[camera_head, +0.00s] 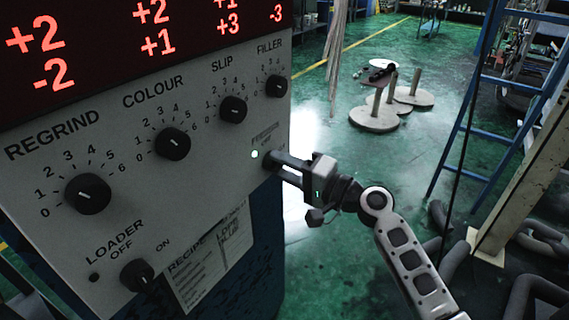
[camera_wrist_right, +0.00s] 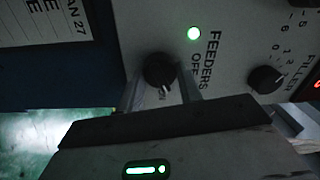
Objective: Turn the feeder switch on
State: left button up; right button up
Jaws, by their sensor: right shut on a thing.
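The feeder switch (camera_wrist_right: 160,68) is a round black knob on the grey control panel, below the FEEDERS label. In the right wrist view its white pointer mark faces the ON lettering. A lamp (camera_wrist_right: 194,33) beside it glows green; it shows as a bright dot in the head view (camera_head: 254,154). My right gripper (camera_head: 276,162) reaches the panel from the right, its two fingers (camera_wrist_right: 164,90) on either side of the knob and shut on it. In the head view the fingers largely hide the switch. My left gripper is not in view.
The panel also carries the loader switch (camera_head: 137,275), the regrind dial (camera_head: 88,194), the colour dial (camera_head: 172,143), the slip dial (camera_head: 233,109) and the filler dial (camera_head: 276,86). A recipe sheet (camera_head: 212,260) hangs below. A blue ladder (camera_head: 470,100) stands at the right.

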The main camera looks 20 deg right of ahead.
jog(key=m, duration=0.2)
jog(key=shift+m+p, duration=0.3)
jog(key=shift+p, duration=0.1)
pick_arm(q)
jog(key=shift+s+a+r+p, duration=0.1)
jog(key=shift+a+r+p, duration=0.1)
jog(key=shift+p, duration=0.2)
pick_arm(e)
jog(key=shift+m, duration=1.1)
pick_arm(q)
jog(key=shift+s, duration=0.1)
pick_arm(e)
jog(key=o, duration=1)
